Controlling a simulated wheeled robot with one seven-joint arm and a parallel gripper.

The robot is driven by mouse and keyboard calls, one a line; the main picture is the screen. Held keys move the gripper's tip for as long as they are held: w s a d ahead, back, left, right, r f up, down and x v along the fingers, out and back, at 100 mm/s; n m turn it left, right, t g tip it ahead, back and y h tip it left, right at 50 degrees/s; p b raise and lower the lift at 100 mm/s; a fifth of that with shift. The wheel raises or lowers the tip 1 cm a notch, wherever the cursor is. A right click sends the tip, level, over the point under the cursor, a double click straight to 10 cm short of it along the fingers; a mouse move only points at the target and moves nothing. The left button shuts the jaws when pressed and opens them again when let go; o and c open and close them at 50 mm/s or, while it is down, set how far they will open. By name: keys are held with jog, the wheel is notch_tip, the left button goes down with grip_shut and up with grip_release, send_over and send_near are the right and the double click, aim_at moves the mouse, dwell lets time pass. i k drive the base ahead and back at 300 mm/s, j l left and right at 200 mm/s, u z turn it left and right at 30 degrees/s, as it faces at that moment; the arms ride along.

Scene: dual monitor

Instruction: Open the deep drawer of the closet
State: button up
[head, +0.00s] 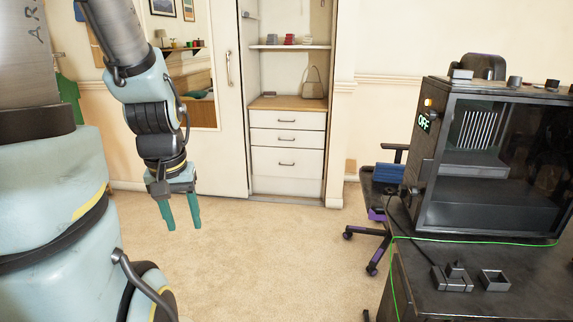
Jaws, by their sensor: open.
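The closet (255,93) stands at the back, with its right part open and a mirrored door to the left. Inside it is a white chest with several stacked drawers under a wooden top. The deep drawer (286,178) is the lowest and tallest front, with a dark handle (287,164) near its upper edge. It looks shut, as do the shallower drawers (288,138) above it. My gripper (182,225) hangs fingers down, open and empty, in front of and left of the chest. It is well apart from the drawer handle.
A dark desk (480,285) with a large machine (490,160) fills the right side. An office chair (385,190) stands between the desk and the closet. A handbag (313,83) sits on the chest top. The carpet (270,255) before the drawers is clear.

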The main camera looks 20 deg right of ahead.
aim_at(276, 161)
jog(key=i+l+u, duration=0.15)
jog(key=i+l, duration=0.4)
jog(key=i, duration=0.2)
jog(key=i+l+u, duration=0.2)
jog(key=i+l, duration=0.4)
jog(key=i, duration=0.15)
jog(key=i+l+u, duration=0.15)
jog(key=i+l, duration=0.55)
jog(key=i+l+u, duration=0.15)
jog(key=i+l, duration=0.5)
jog(key=l, duration=0.2)
